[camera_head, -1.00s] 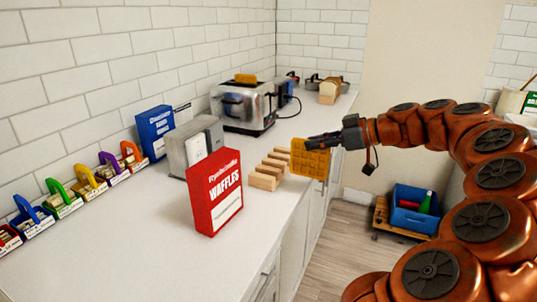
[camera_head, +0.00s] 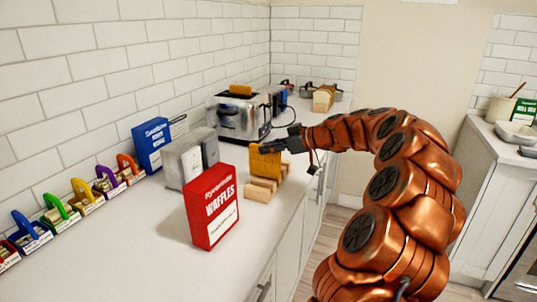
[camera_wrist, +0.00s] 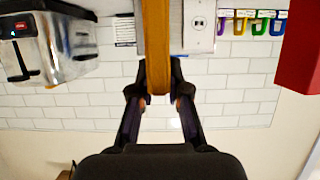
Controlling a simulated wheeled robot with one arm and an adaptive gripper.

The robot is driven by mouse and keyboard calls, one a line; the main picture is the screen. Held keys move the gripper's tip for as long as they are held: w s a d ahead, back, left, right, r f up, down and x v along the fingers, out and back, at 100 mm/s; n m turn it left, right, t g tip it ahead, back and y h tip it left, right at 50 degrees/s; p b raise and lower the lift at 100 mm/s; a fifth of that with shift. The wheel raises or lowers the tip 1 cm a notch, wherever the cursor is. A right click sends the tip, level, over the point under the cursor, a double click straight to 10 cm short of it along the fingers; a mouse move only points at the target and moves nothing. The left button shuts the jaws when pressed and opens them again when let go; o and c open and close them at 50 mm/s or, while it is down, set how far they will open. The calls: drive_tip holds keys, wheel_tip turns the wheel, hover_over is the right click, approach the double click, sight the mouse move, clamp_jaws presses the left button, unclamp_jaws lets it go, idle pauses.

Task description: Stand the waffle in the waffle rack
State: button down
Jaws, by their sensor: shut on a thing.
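The waffle (camera_head: 265,163) is golden-brown, square and gridded, and looks upright. My gripper (camera_head: 272,147) is shut on its upper part. In the wrist view the waffle (camera_wrist: 158,45) shows edge-on between the two fingers of my gripper (camera_wrist: 159,92). The waffle rack (camera_head: 261,192), a row of pale wooden blocks with gaps, stands on the counter below and around the waffle's lower edge. The waffle hides part of the rack. I cannot tell whether its lower edge is inside a gap or just above it.
A red waffles box (camera_head: 211,207) stands close in front of the rack. A grey outlet block (camera_head: 190,160) is to its left. A toaster (camera_head: 240,119) with a golden slice (camera_head: 241,90) on top is behind. The front-left counter (camera_head: 120,245) is clear.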

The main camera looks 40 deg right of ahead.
sight(270, 178)
wheel_tip(270, 178, down, 2)
drive_tip(key=shift+s+f, duration=0.1)
drive_tip(key=shift+f, duration=0.15)
drive_tip(key=shift+f, duration=0.25)
drive_tip(key=c, duration=1.1)
unclamp_jaws()
drive_tip(key=shift+c, duration=0.2)
drive_tip(key=shift+r, duration=0.15)
drive_tip(key=shift+r, duration=0.15)
drive_tip(key=shift+s+d, duration=0.2)
drive_tip(key=shift+s, duration=0.15)
drive_tip(key=b+v, duration=0.2)
drive_tip(key=v, duration=0.9)
drive_tip(key=shift+d, duration=0.15)
